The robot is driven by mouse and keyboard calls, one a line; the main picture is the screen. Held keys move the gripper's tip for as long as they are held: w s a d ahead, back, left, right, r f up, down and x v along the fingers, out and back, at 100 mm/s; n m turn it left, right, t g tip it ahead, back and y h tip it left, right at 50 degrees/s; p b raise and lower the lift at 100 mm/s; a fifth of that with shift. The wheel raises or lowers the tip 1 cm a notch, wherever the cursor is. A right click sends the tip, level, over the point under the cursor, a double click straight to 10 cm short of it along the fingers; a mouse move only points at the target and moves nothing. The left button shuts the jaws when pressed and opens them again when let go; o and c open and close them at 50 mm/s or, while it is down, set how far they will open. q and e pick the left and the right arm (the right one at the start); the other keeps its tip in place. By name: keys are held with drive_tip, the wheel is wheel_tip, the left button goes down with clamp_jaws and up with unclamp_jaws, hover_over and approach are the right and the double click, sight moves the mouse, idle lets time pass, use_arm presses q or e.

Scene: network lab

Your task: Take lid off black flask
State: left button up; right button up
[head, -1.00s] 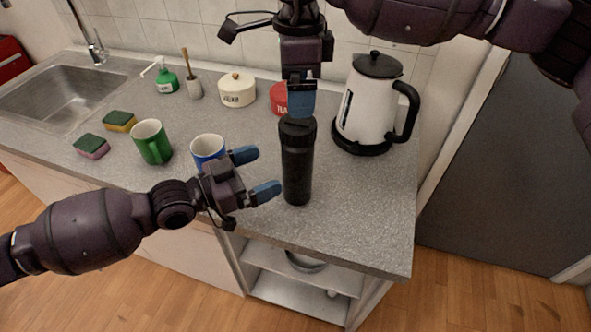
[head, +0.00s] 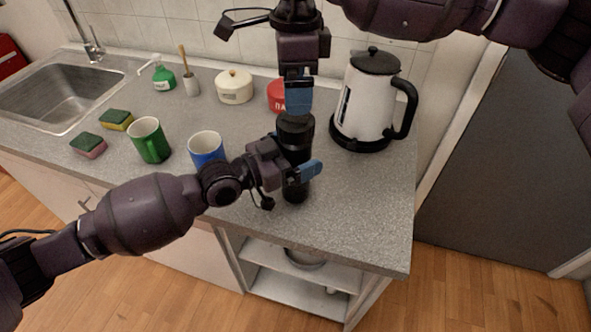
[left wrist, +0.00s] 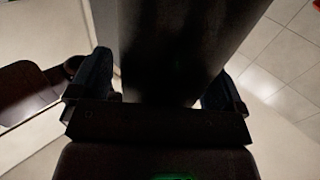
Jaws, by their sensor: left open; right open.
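The black flask (head: 295,190) stands upright on the counter with its black lid (head: 295,128) on top. My left gripper (head: 298,168) is at the flask's body, below the lid, with its jaws open. In the left wrist view the flask (left wrist: 185,45) fills the space between the two fingers (left wrist: 160,85), one on each side of it. In the head view one blue finger shows in front of the flask; the other is hidden. My right gripper (head: 298,97) points down just above the lid, open and empty; whether it touches the lid I cannot tell.
A white kettle (head: 366,105) stands close to the right of the flask. A blue mug (head: 206,146) and a green mug (head: 150,141) stand to the left. A red canister (head: 276,96) and a white canister (head: 234,87) are behind. The counter's front right (head: 350,220) is clear.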

sight(296, 120)
use_arm(q)
clamp_jaws()
use_arm(e)
drive_tip(key=m, duration=0.6)
drive_tip(key=shift+m, duration=0.4)
drive_tip(key=m, duration=1.9)
drive_tip(key=shift+m, duration=0.4)
drive_tip(key=shift+f, duration=4)
drive_tip(key=shift+c, duration=0.3)
